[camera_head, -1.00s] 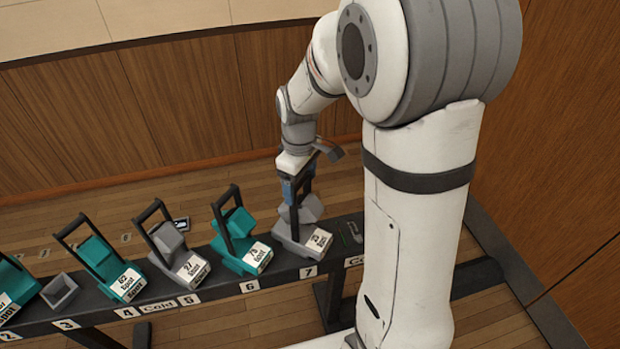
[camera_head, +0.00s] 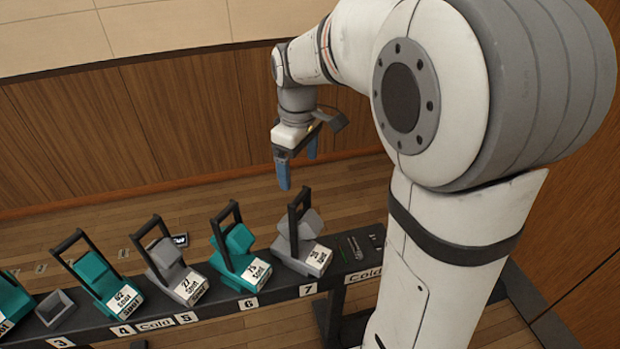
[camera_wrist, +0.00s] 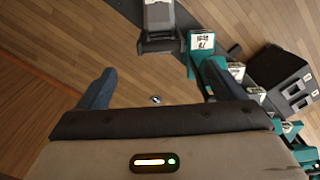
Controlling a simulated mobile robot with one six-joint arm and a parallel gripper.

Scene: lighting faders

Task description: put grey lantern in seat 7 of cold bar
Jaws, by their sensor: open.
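A grey lantern (camera_head: 304,246) with a black handle and a white label stands on the cold bar (camera_head: 362,262), above the label 7. A second grey lantern (camera_head: 176,272), labelled 27, stands at seat 5. My gripper (camera_head: 297,172) is open and empty, above and apart from the lantern at seat 7. In the wrist view, the gripper's blue fingers (camera_wrist: 152,90) are spread wide with nothing between them. A grey lantern (camera_wrist: 160,15) shows beyond them at the top of that view.
Teal lanterns stand at seat 6 (camera_head: 238,256) and seat 4 (camera_head: 104,284), with another at the left edge. A small grey open box (camera_head: 56,308) sits at seat 3. Small items lie on the bar's right end.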

